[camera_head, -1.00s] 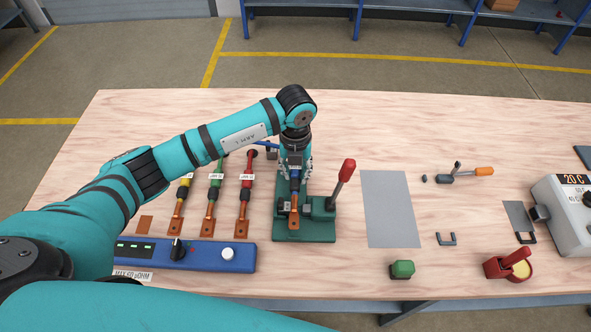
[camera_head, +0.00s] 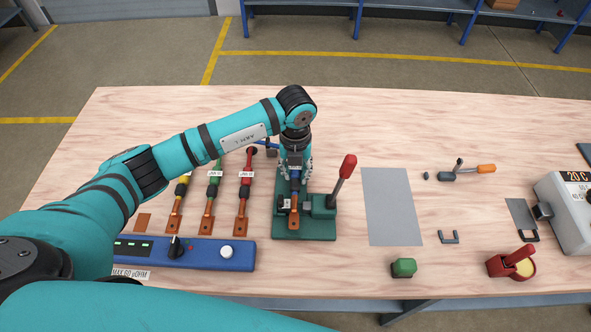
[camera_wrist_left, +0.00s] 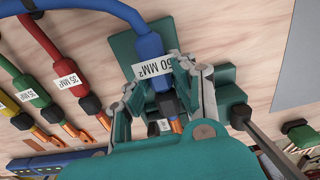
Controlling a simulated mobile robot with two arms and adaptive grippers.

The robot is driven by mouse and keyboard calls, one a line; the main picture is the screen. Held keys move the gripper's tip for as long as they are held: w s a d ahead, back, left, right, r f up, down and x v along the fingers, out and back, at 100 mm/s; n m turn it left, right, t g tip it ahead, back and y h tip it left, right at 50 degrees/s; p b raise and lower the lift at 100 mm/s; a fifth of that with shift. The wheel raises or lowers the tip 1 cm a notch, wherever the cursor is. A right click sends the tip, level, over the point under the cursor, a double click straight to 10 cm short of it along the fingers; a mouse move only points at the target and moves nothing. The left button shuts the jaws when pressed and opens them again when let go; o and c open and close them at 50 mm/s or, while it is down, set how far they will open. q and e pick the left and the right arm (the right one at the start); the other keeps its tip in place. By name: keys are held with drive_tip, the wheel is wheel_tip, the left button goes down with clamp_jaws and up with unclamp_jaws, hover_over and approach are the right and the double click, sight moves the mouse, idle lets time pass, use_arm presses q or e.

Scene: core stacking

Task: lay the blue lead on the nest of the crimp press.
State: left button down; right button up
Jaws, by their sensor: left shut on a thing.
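The blue lead (camera_wrist_left: 151,47) carries a white 50 MM² style label and ends in a copper lug (camera_head: 294,219). My left gripper (camera_wrist_left: 160,105) is shut on the blue lead near its label, seen in the left wrist view. In the head view my left gripper (camera_head: 296,172) points down over the green crimp press (camera_head: 320,236). The lead lies over the middle of the press, its lug toward the front. Whether it touches the nest is hidden by the fingers. My right gripper is not in view.
Yellow (camera_head: 180,191), green (camera_head: 212,191) and red (camera_head: 245,192) leads lie left of the press, behind a blue meter box (camera_head: 210,254). The press's red-knobbed lever (camera_head: 347,168) stands up at its right. A grey mat (camera_head: 392,207) lies bare further right.

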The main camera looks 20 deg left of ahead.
use_arm(q)
drive_tip(key=shift+f+b, duration=0.85)
drive_tip(key=shift+f, duration=0.25)
drive_tip(key=c, duration=1)
unclamp_jaws()
drive_tip(key=shift+r, duration=0.1)
wheel_tip(320, 180, up, 12)
drive_tip(key=shift+f, duration=0.1)
